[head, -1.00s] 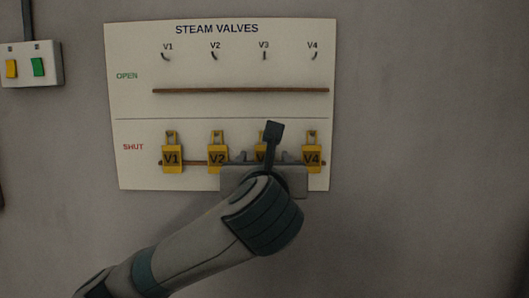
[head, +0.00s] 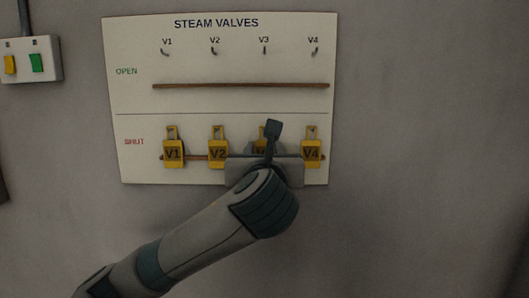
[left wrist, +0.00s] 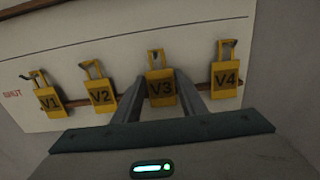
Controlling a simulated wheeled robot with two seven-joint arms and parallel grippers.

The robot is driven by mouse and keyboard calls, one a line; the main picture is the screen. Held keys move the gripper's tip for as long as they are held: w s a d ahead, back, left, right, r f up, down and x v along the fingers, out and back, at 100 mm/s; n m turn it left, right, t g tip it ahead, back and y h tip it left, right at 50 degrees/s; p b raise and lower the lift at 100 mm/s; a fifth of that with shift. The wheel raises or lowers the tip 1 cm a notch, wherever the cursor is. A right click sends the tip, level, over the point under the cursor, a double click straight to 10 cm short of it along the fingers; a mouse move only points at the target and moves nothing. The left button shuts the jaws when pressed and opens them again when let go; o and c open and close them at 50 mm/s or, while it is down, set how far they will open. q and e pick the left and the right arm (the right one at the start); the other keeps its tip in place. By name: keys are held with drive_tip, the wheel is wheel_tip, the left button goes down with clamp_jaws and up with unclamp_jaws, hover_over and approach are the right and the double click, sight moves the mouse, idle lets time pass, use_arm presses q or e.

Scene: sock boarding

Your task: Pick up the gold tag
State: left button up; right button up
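Several gold tags hang in a row on the lower SHUT rail of the valve board: V1 (head: 173,153), V2 (head: 218,153), V3 (left wrist: 160,90) and V4 (head: 311,152). My left gripper (left wrist: 162,76) is at V3, one finger on each side. In the left wrist view the fingers lie close against the tag's two edges, and it looks gripped. V3 still hangs upright at the rail. In the head view my gripper and wrist hide most of V3. My right gripper is in neither view.
The white STEAM VALVES board (head: 140,60) is on a grey wall. Its upper OPEN rail (head: 240,86) is bare, with several small hooks above it. V2 and V4 hang close on either side of the gripper. A switch box (head: 50,60) is at the left.

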use_arm(q)
drive_tip(key=c, duration=0.5)
drive_tip(key=shift+s+r, duration=0.1)
drive_tip(key=shift+s+r, duration=0.35)
drive_tip(key=shift+r, duration=0.05)
drive_tip(key=s+r, duration=0.2)
drive_tip(key=s, duration=0.2)
drive_tip(key=s+r, duration=0.2)
drive_tip(key=s, duration=0.2)
drive_tip(key=s+r, duration=0.3)
drive_tip(key=s, duration=0.2)
idle(0.6)
